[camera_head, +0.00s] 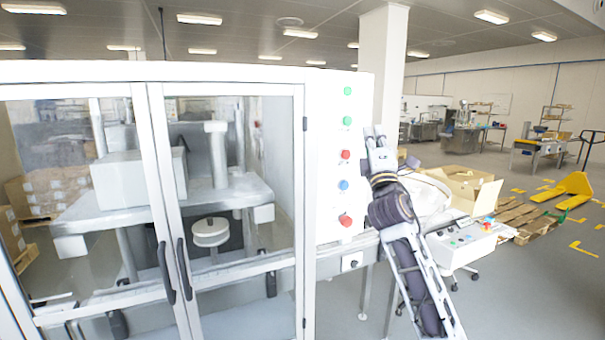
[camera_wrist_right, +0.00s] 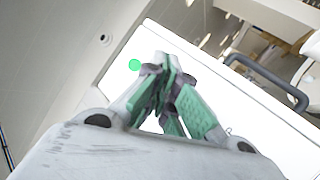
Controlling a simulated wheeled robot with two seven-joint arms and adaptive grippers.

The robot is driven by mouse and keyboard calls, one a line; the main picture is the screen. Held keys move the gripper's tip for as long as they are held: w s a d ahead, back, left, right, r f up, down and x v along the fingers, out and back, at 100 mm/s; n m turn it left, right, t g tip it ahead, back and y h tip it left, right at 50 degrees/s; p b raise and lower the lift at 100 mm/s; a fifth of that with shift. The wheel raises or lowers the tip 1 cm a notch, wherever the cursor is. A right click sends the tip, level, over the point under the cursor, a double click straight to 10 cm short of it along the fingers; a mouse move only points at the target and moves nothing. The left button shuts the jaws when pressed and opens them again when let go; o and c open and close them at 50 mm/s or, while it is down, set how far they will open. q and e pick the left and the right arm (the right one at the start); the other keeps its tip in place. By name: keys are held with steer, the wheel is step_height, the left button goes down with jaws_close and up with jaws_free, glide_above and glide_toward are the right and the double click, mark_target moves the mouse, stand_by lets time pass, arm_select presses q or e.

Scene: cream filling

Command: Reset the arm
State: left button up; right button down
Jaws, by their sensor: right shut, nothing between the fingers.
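My right gripper (camera_head: 376,135) is raised at the end of my right arm, beside the white control panel (camera_head: 331,115) of the filling machine. In the right wrist view its green-padded fingers (camera_wrist_right: 166,84) are together and hold nothing. The panel bears a column of green, red and blue buttons. A green button (camera_wrist_right: 134,65) shows just left of the fingertips in the right wrist view. Whether the fingers touch the panel cannot be told. My left gripper is not in view.
The glass-doored machine (camera_head: 155,100) with dark handles (camera_head: 184,270) fills the left side. Behind my right arm are an open cardboard box (camera_head: 470,188) and a white control box (camera_head: 460,243).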

steer(key=s+d+f+m+g, duration=0.1)
steer(key=s+f+m+g, duration=0.25)
steer(key=f, duration=0.95)
steer(key=s+d+f+m+g, duration=0.1)
steer(key=s+f+m+g, duration=0.25)
steer(key=f, duration=0.95)
steer(key=s+d+f+m+g, duration=0.1)
steer(key=s+f+m+g, duration=0.25)
steer(key=f, duration=1.05)
steer(key=s+a+f+m+g+y, duration=0.1)
steer(key=s+a+f+m+g, duration=0.15)
steer(key=s+f+g, duration=0.7)
steer(key=s+a+f+m+g+y, duration=0.15)
steer(key=s+f+m, duration=0.25)
steer(key=s+f, duration=1.2)
steer(key=s+f+g, duration=0.1)
steer(key=s+f, duration=0.2)
steer(key=f, duration=1.1)
steer(key=s+f+g, duration=0.1)
steer(key=s+f, duration=0.3)
steer(key=f, duration=1)
steer(key=s+d+f, duration=0.2)
steer(key=s+f, duration=0.8)
steer(key=s, duration=0.1)
steer(key=s+d+f+g, duration=0.1)
steer(key=s+d+f, duration=0.1)
steer(key=s+f, duration=0.8)
steer(key=shift+s+n, duration=0.4)
